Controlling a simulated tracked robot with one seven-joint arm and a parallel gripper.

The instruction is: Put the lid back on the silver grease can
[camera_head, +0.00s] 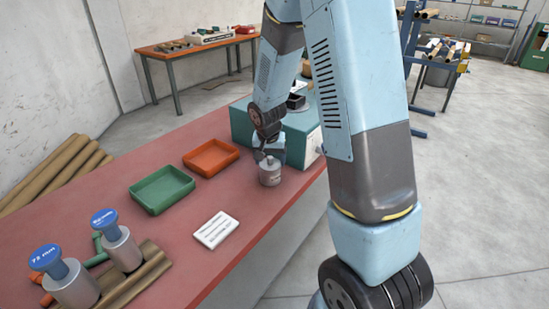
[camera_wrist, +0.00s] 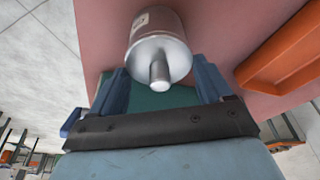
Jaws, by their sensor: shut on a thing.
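The silver grease can (camera_head: 270,175) stands upright on the red bench, in front of a teal box. The wrist view shows its side (camera_wrist: 150,22) and, at its near end, a round grey lid (camera_wrist: 142,63) with a short knob. The lid lies in line with the can, with no clear gap; I cannot tell whether it is fully seated. My gripper (camera_head: 268,154) is at the top of the can. In the wrist view its two blue fingers (camera_wrist: 160,82) stand on either side of the lid, shut on it. Their exact contact is hard to see.
An orange tray (camera_head: 211,144) and a green tray (camera_head: 135,200) lie left of the can. A white card (camera_head: 216,230) lies in front. The teal box (camera_head: 310,143) is close behind my gripper.

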